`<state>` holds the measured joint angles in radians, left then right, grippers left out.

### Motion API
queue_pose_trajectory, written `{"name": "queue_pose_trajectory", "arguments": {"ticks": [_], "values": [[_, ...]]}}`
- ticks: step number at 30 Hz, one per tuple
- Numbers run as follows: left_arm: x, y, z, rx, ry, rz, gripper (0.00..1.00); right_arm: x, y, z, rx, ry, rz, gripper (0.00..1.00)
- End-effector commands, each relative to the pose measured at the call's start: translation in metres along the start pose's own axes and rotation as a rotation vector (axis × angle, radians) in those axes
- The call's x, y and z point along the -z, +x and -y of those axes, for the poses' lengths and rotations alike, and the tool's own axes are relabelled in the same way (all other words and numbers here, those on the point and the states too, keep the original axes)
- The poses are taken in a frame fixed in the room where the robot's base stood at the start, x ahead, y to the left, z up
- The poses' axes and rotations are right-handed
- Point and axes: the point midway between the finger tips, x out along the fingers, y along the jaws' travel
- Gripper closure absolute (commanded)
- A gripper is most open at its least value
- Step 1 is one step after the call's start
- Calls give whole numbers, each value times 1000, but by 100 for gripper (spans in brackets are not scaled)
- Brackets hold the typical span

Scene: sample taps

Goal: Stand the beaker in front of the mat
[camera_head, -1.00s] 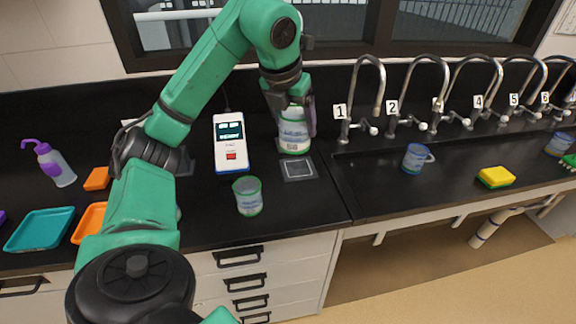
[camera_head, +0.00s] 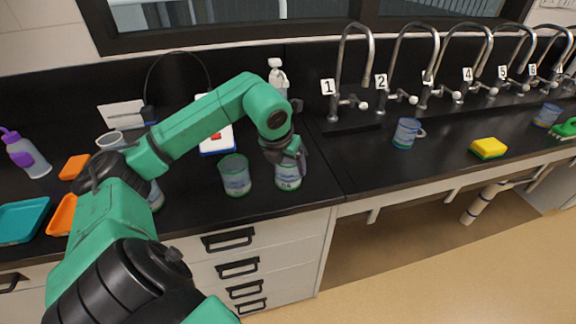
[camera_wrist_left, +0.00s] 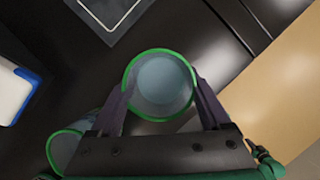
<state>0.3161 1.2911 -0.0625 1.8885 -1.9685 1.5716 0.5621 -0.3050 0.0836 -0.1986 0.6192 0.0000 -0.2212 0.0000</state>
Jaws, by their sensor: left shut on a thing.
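A clear beaker (camera_head: 288,179) with a green rim and bluish contents is between the fingers of my left gripper (camera_head: 290,160), which is shut on it. The beaker looks upright near the counter's front edge; whether its base touches the counter I cannot tell. In the left wrist view the beaker (camera_wrist_left: 160,85) sits between both fingertips (camera_wrist_left: 162,98). The mat (camera_wrist_left: 112,12), a dark square with a pale outline, lies beyond the beaker at the top of that view, apart from it. In the head view my gripper and arm hide the mat. My right gripper is not in view.
A second green-rimmed beaker (camera_head: 235,176) stands close left of the held one. A white device (camera_head: 216,138) and a white bottle (camera_head: 277,78) are behind. The counter's front edge is close.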

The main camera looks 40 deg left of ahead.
Motion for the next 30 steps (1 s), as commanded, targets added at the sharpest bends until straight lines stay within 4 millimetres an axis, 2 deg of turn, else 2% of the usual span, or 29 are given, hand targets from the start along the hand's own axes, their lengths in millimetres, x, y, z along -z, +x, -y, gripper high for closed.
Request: {"name": "queue_pose_trajectory", "arguments": {"ticks": [10,11,12,18,20,23,30], "values": [[2,5,0,0,0,2,82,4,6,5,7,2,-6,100],[1,3,0,0,0,1,8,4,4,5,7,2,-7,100],[1,3,0,0,0,1,0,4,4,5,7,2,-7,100],[1,2,0,0,0,1,0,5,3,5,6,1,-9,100],[-1,-1,0,0,0,1,0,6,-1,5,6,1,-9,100],[-1,-11,0,-1,0,4,0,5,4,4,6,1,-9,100],[-2,-78,0,-1,0,8,0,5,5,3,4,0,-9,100]]}}
